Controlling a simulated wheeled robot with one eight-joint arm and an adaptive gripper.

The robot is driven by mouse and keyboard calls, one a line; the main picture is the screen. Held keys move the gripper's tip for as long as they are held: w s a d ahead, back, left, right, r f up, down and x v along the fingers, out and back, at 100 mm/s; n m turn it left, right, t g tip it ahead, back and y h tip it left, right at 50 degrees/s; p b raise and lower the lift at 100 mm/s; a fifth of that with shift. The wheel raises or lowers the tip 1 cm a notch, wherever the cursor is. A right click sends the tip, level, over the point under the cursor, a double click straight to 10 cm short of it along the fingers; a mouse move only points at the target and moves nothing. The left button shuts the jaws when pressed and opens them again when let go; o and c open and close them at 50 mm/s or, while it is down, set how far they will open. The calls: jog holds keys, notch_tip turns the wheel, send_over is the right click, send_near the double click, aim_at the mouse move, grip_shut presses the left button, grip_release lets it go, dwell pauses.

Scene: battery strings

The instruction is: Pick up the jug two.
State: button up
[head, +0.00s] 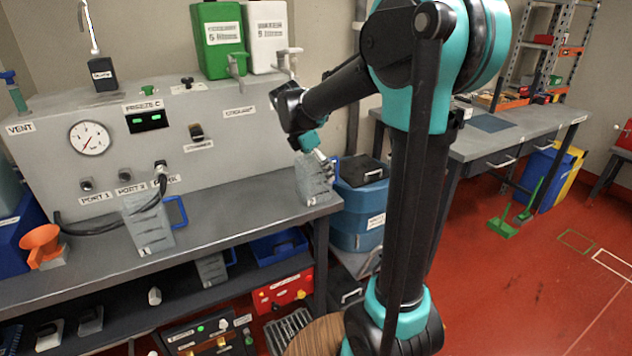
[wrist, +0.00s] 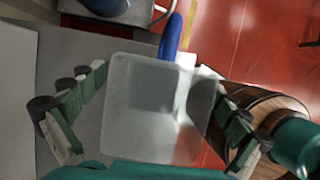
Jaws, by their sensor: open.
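A grey translucent jug (head: 313,181) with a blue handle stands at the right end of the grey workbench. In the wrist view the jug (wrist: 158,108) fills the middle, with its blue handle (wrist: 171,36) at the top. My gripper (head: 318,157) is just above this jug, pointing down. In the wrist view my gripper (wrist: 155,125) is open, one finger on each side of the jug. I cannot tell whether they touch it. A similar jug (head: 149,226) with a blue handle stands farther left on the bench. Which one is jug two I cannot read.
The grey panel (head: 205,135) with a gauge backs the bench (head: 225,215). A black hose (head: 110,217) and an orange funnel (head: 40,243) lie to the left.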

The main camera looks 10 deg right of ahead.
jog(key=shift+f, duration=0.2)
jog(key=c, duration=1.3)
jog(key=shift+o, duration=0.2)
jog(key=shift+r, duration=0.1)
